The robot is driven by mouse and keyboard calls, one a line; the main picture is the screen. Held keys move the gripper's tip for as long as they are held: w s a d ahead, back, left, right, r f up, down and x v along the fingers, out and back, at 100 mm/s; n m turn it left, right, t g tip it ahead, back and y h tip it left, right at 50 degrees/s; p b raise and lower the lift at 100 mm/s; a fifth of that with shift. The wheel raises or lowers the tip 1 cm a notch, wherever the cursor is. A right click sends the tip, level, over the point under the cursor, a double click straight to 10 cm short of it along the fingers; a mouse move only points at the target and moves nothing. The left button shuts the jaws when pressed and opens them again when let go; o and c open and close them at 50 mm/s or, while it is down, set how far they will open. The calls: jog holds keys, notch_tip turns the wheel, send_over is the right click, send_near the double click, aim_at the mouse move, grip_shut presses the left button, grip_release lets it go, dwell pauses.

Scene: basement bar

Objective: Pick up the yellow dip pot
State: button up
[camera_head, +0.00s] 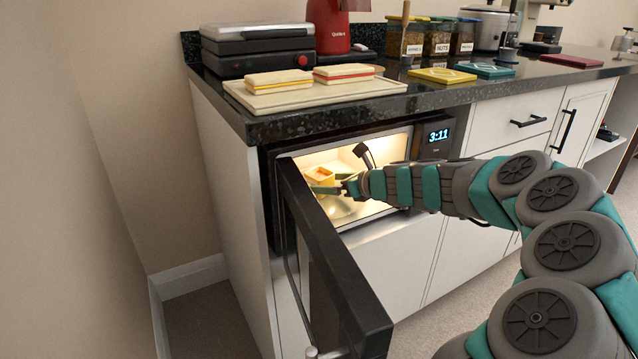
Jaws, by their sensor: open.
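The yellow dip pot (321,176) is small, with an orange top, and stands inside the lit microwave (434,150) under the counter. My gripper (334,187) reaches into the microwave from the right, with its fingers open right at the pot. The green fingertip shows just in front of the pot's lower part and hides some of it. I cannot tell whether the fingers touch the pot.
The microwave door (335,262) hangs open toward the camera, close to the left of my arm. On the counter (430,97) above are a cream tray (300,99) with two sandwiches, a sandwich press (258,47), a red appliance (332,28) and several jars.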

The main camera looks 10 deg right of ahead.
aim_at(312, 175)
jog(key=w+a, duration=0.1)
jog(key=w, duration=0.1)
jog(key=w+a, duration=0.2)
jog(key=shift+w+f, duration=0.1)
jog(key=shift+w, duration=0.05)
jog(key=shift+w+a+f, duration=0.15)
jog(key=shift+w+a, duration=0.25)
jog(key=shift+w, duration=0.2)
jog(key=c, duration=1.5)
